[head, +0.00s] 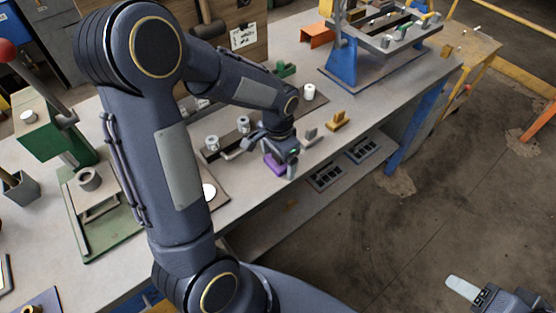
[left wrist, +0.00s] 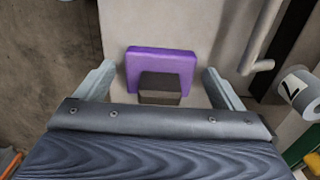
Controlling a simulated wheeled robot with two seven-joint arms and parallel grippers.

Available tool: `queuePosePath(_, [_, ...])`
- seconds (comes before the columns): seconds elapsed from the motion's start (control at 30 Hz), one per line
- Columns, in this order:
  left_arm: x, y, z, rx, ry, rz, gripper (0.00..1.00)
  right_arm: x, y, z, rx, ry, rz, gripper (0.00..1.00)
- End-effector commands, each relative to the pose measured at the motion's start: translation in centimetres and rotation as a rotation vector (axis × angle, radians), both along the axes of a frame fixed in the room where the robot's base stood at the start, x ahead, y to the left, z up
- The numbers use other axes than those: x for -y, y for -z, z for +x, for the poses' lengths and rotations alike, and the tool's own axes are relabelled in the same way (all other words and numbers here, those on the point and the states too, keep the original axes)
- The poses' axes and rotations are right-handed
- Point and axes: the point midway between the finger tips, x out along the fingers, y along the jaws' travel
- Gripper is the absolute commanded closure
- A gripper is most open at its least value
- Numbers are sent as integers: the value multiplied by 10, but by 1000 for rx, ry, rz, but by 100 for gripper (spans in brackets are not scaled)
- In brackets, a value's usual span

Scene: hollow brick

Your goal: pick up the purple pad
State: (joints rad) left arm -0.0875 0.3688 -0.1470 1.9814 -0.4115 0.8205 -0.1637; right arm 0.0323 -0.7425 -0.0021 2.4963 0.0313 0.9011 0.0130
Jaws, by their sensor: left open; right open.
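The purple pad (left wrist: 161,64) is a flat purple block with a dark brown part on its near side, lying on the grey table in the left wrist view. In the head view the purple pad (head: 274,164) shows just beneath my left gripper, near the table's front edge. My left gripper (left wrist: 158,86) is open, with one finger on each side of the pad and gaps between fingers and pad. In the head view my left gripper (head: 280,158) partly hides the pad. My right gripper (head: 470,296) is open and empty at the lower right, over the floor.
A numbered white cylinder (left wrist: 300,92) and a grey bent handle (left wrist: 258,62) are to the right of my left gripper. A yellow block (head: 337,121) stands right of it on the table (head: 262,196). A blue stand (head: 342,60) is farther back. The table's front edge is close.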

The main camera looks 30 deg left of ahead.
Motion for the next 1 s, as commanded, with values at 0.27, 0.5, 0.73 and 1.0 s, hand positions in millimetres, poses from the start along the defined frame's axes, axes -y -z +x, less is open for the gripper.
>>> queuePosePath(0.27, [0, 0, 0, 0, 0, 0, 25, 0, 0, 0, 0, 0, 0, 46])
queuePosePath(0.5, [0, 0, 0, 0, 0, 0, 57, 0, 0, 0, 0, 0, 0, 46])
queuePosePath(0.73, [0, -1, 0, 0, 0, 0, 63, 0, 0, 0, 0, 0, 0, 46])
queuePosePath(1.0, [0, -19, 1, 3, 0, 0, 63, 0, -1, 0, 0, 0, 0, 46])
